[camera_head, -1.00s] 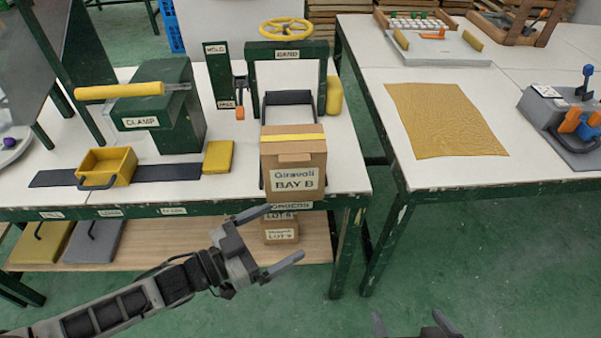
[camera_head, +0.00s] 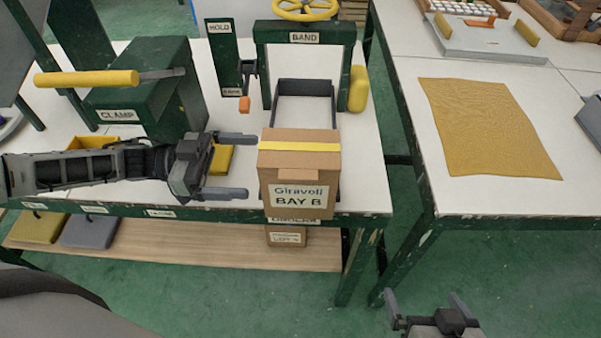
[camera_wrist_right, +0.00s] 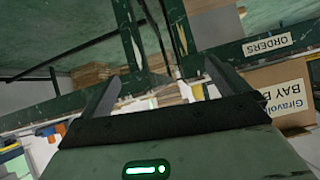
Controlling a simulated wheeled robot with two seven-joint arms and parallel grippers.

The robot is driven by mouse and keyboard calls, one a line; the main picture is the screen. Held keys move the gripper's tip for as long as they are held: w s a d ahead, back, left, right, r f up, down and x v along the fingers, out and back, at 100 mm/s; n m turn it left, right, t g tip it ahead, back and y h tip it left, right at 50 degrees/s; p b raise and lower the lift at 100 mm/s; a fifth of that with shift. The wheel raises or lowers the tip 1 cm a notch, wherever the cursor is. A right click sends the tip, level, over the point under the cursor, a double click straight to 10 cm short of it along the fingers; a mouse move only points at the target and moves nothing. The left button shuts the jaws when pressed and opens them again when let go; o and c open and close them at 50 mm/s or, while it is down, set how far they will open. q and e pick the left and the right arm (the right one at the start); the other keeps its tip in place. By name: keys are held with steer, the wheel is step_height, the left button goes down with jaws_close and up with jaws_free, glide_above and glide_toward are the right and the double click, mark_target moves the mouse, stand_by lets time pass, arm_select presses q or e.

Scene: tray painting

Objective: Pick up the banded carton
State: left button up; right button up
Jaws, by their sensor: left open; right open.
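The banded carton (camera_head: 297,172) is a brown box with a yellow band across its top and a label reading "Giravoli BAY B". It stands at the front edge of the left bench, before the green BAND frame (camera_head: 303,38). My left gripper (camera_head: 240,165) is open and empty, just left of the carton, with its fingers pointing toward it and apart from it. My right gripper (camera_head: 428,305) is open and empty, low in front of the right bench. In the right wrist view, the carton (camera_wrist_right: 285,95) shows at the right edge, partly cut off, beyond the open fingers (camera_wrist_right: 165,80).
The green CLAMP press (camera_head: 150,95) with a yellow handle stands behind my left arm. A yellow cloth (camera_head: 490,130) lies on the right bench. Green floor is open between the benches' fronts.

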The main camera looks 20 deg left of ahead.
arm_select(q)
steer(key=p+x, duration=0.1)
steer(key=x, duration=0.8)
steer(key=shift+w+d+r+p, duration=0.1)
steer(key=shift+w+d+p, duration=0.1)
steer(key=shift+p, duration=0.2)
steer(key=shift+c, duration=0.3)
steer(key=c, duration=0.9)
